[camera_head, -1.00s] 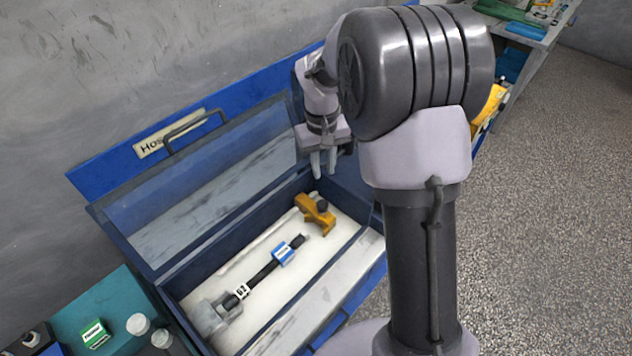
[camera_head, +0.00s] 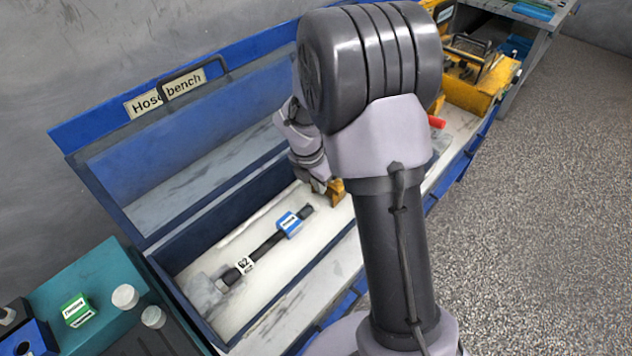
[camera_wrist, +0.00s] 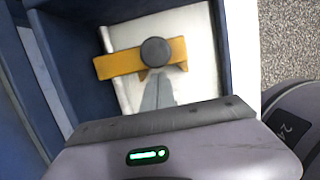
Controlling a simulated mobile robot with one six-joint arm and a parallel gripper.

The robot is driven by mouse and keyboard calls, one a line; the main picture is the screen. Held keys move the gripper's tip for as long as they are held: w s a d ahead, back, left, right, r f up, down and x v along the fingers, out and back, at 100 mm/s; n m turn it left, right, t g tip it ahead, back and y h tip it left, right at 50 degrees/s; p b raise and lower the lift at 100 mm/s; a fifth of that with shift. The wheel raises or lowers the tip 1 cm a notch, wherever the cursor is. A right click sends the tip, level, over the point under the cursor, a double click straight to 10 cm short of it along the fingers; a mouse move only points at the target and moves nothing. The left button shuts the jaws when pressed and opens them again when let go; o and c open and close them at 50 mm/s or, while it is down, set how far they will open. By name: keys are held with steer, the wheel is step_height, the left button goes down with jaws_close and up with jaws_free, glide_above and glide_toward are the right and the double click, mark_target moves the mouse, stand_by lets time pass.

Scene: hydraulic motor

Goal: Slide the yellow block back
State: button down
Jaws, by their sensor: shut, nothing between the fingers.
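The yellow block (camera_head: 337,191) sits on the white floor of the open blue box, at the far right end of the hose. My arm and gripper hide part of it in the head view. In the wrist view the yellow block (camera_wrist: 117,64) lies crosswise, with a dark round knob (camera_wrist: 155,52) on it. My gripper (camera_head: 322,187) is down inside the box, right by the block. In the wrist view its fingers (camera_wrist: 158,80) are together and empty, with tips at the block's near edge beside the knob. I cannot tell whether they touch the block.
A black hose (camera_head: 262,250) with a blue clip lies in the box, left of the block. The box's raised lid (camera_head: 185,150) stands behind and its blue walls surround my gripper. A teal bench (camera_head: 100,262) is at left, a yellow tray (camera_head: 478,92) at right.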

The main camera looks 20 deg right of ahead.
steer(key=shift+d+f, duration=0.15)
steer(key=shift+f, duration=0.5)
steer(key=shift+w+d+r, duration=0.1)
steer(key=d+p, duration=0.1)
steer(key=w+d+p, duration=0.1)
steer(key=d+p, duration=0.1)
steer(key=shift+w+d+r, duration=0.2)
steer(key=shift+w+d, duration=0.05)
steer(key=shift+d, duration=0.05)
steer(key=shift+w+d+f, duration=0.15)
steer(key=shift+d+f, duration=0.05)
steer(key=shift+d, duration=0.05)
